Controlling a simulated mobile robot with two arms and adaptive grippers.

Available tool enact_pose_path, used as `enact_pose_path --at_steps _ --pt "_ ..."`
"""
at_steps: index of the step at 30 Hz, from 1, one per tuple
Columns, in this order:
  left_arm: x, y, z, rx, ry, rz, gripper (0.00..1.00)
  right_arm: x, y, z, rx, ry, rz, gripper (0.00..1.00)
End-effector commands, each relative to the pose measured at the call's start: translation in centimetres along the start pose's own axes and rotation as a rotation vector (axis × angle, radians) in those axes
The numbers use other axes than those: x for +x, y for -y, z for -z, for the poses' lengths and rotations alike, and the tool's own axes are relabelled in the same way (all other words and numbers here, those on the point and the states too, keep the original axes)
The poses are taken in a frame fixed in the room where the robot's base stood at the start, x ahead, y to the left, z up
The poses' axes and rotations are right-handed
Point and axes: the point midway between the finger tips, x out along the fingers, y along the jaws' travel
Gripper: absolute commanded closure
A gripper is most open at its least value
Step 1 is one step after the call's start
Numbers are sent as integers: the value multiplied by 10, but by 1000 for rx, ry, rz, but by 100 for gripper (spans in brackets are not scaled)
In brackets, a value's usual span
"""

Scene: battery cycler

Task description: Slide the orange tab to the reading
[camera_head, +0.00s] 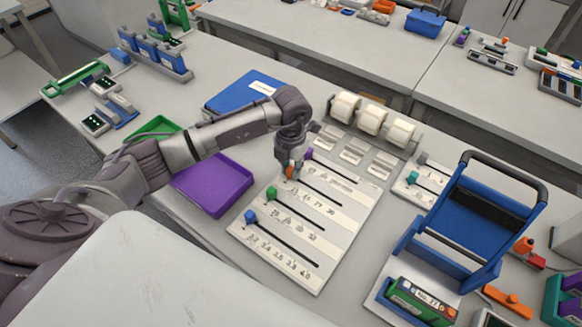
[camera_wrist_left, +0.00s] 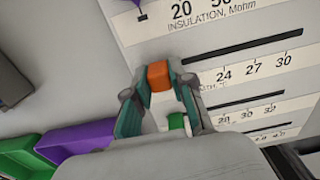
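The slider board (camera_head: 330,246) lies on the bench with several slots and printed scales. The orange tab (camera_head: 290,172) is at the left end of its slot. My left gripper (camera_head: 290,166) comes down over it from above. In the left wrist view the orange tab (camera_wrist_left: 160,77) sits between the two teal fingertips (camera_wrist_left: 160,84), which appear to touch its sides. The bare slot runs to the right of it, with 24, 27 and 30 visible below it; lower numbers are hidden by the finger. My right gripper is not in view.
Purple (camera_head: 309,154), green (camera_head: 271,193) and blue (camera_head: 251,216) tabs sit in neighbouring slots. A purple tray (camera_head: 215,186) is left of the board. White rolls (camera_head: 371,121) stand behind it, a blue handled rack (camera_head: 470,225) to the right.

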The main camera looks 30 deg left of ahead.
Motion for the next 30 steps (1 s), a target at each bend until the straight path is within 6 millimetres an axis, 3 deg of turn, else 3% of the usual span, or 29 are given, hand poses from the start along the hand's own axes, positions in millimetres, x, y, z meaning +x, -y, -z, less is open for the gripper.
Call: enact_pose_path --at_steps 10,21,30 --pt "0 3 0 1 1 1 100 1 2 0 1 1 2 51" --pt "0 69 -1 4 2 3 100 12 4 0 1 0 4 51" --pt "-1 72 -1 -1 2 0 100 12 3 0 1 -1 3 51"
